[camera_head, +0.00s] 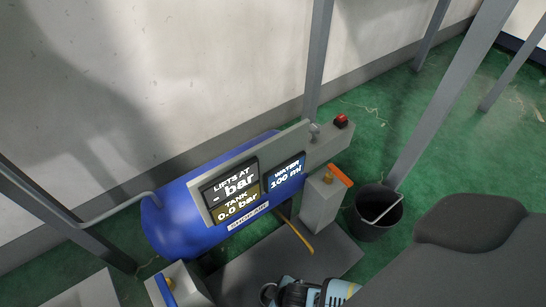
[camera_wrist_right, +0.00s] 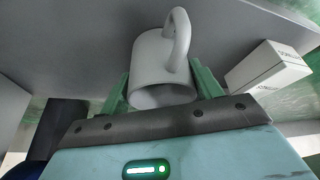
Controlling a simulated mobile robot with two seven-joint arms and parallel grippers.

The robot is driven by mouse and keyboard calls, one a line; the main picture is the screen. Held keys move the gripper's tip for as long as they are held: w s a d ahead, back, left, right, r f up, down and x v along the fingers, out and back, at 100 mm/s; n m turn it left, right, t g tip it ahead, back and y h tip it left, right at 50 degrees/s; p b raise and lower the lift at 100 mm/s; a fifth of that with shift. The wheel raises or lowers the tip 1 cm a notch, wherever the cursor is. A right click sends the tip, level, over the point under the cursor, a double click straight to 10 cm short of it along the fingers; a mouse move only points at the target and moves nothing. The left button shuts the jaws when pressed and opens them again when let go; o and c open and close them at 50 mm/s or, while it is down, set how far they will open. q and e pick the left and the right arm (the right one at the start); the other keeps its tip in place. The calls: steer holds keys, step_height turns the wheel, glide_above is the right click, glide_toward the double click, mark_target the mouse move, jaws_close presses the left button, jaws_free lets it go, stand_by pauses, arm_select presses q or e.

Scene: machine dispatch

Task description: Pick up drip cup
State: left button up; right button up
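The drip cup, a plain pale grey mug (camera_wrist_right: 150,60), is in the right wrist view with its handle up and its mouth toward the camera. My right gripper (camera_wrist_right: 160,72) has one green finger on each side of the mug. The fingers lie close along its sides. I cannot tell whether they press on it or whether the mug is lifted. The mug does not show in the head view. My left gripper is not in view.
A blue tank (camera_head: 185,215) with a display panel (camera_head: 250,183) stands by the wall. A black bucket (camera_head: 376,220) is right of it, near grey posts. In the right wrist view a white box (camera_wrist_right: 266,68) lies right of the mug. Green floor is open at upper right.

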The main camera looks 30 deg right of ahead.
steer(key=c, duration=0.5)
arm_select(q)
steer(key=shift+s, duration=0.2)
arm_select(e)
steer(key=shift+o, duration=0.2)
arm_select(q)
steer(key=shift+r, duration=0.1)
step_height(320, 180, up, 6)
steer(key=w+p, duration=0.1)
steer(key=p, duration=0.5)
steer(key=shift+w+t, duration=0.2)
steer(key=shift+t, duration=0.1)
arm_select(e)
step_height(320, 180, up, 10)
